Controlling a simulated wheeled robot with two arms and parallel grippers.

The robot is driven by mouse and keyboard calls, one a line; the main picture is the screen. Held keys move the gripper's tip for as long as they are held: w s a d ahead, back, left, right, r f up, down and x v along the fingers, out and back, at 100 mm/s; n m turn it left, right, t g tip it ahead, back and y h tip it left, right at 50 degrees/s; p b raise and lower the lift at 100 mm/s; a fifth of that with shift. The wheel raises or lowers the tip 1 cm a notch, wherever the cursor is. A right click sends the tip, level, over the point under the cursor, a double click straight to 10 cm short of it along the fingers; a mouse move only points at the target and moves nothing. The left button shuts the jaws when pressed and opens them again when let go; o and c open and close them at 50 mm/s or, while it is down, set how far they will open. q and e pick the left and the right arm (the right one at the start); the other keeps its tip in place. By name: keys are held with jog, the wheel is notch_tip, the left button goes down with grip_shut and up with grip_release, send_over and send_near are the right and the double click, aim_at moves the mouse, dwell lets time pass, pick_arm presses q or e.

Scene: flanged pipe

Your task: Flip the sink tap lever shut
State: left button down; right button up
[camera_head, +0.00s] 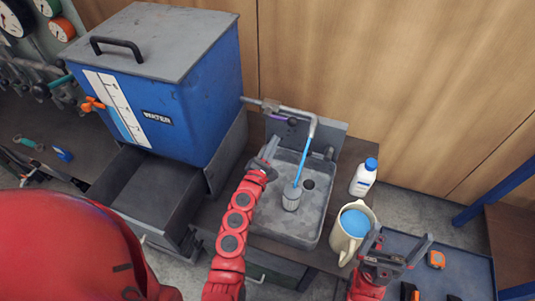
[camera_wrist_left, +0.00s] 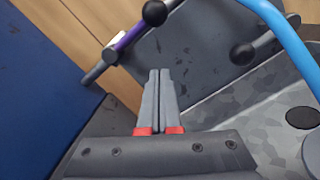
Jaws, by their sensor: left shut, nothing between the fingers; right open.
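The sink (camera_head: 318,212) is a grey basin with its tap pipe (camera_head: 300,112) along the back. Blue water (camera_head: 304,163) runs from the spout into a small grey cup (camera_head: 291,198) in the basin; the stream also shows in the left wrist view (camera_wrist_left: 285,35). A purple part with a dark ball (camera_wrist_left: 154,13), which looks like the tap lever (camera_wrist_left: 131,32), sits at the tap. My left gripper (camera_head: 269,148) is shut and empty at the sink's back left; its fingertips (camera_wrist_left: 160,72) are below the purple part, apart from it in the picture. My right gripper (camera_head: 398,248) is open beside the pitcher.
A cream pitcher (camera_head: 341,241) of blue liquid stands right of the sink. A white bottle (camera_head: 362,182) with a blue cap stands behind it. A blue water tank (camera_head: 200,110) stands left of the sink. A blue tray (camera_head: 465,265) with small tools lies at the right.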

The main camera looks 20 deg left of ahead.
aim_at(280, 118)
pick_arm(q)
jog(key=w+d+r+p, duration=0.2)
jog(key=r+p, duration=0.1)
jog(key=shift+d+r, duration=0.15)
jog(key=shift+r, duration=0.05)
